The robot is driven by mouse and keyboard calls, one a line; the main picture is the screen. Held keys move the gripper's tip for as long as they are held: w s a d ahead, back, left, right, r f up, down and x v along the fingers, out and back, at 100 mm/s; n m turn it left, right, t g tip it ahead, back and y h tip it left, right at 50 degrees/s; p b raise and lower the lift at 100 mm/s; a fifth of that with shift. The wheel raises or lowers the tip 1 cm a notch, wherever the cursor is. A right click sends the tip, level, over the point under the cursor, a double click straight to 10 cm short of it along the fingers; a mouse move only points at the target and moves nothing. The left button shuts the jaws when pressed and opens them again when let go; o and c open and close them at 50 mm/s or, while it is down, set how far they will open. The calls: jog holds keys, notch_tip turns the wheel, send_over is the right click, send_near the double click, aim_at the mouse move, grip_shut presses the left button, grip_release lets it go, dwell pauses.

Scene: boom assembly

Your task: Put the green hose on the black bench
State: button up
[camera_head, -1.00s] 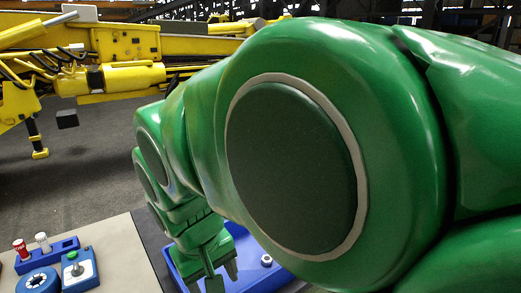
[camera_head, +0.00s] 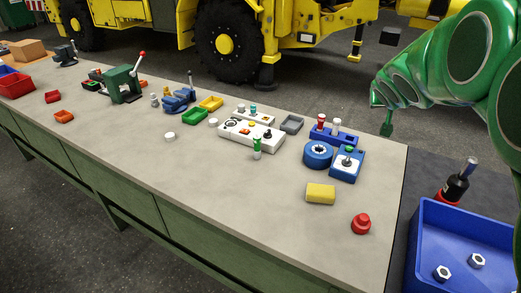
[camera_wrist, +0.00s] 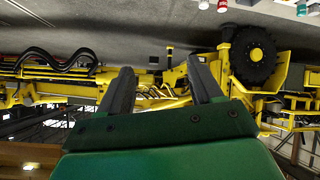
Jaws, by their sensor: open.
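A small upright cylinder with green and white parts (camera_head: 257,149) stands on the grey worktop, in front of the white control box; it may be the green hose, but I cannot tell for sure. A dark surface (camera_head: 447,172) at the right, beyond the worktop's end, looks like the black bench and carries a blue crate. My gripper (camera_head: 386,130) is above the worktop's far right corner, apart from the cylinder. In the wrist view, my gripper (camera_wrist: 160,82) has its two dark fingers spread, with nothing between them.
The blue crate (camera_head: 415,245) holds metal nuts. A black-and-red tool (camera_head: 455,187) stands behind it. A yellow block (camera_head: 320,193), a red knob (camera_head: 361,223) and a blue joystick box (camera_head: 346,164) occupy the worktop's right end. The worktop's (camera_head: 220,205) front middle is clear. Yellow machinery stands behind.

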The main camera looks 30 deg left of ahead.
jog(key=w+a+n+y, duration=0.2)
jog(key=w+a, duration=0.1)
jog(key=a, duration=0.6)
jog(key=n+g+y, duration=0.3)
jog(key=n+y, duration=0.2)
jog(key=y, duration=0.3)
send_over(255, 138)
jog(key=s+d, duration=0.3)
jog(key=d, duration=0.2)
notch_tip(255, 138, down, 7)
jog(key=f, duration=2)
jog(key=shift+w, duration=0.3)
jog(key=shift+w+r+x, duration=0.1)
jog(key=shift+r+x, duration=0.05)
jog(key=shift+x, duration=1)
jog(key=shift+w+r+x, duration=0.1)
jog(key=shift+r+x, duration=0.05)
jog(key=shift+x, duration=1)
jog(key=shift+r+x, duration=0.15)
jog(key=shift+x, duration=0.95)
jog(key=shift+w+a+f, duration=0.2)
jog(key=shift+a+f, duration=0.1)
jog(key=shift+a, duration=0.1)
jog(key=shift+c, duration=0.3)
jog(key=shift+r, duration=0.1)
grip_shut()
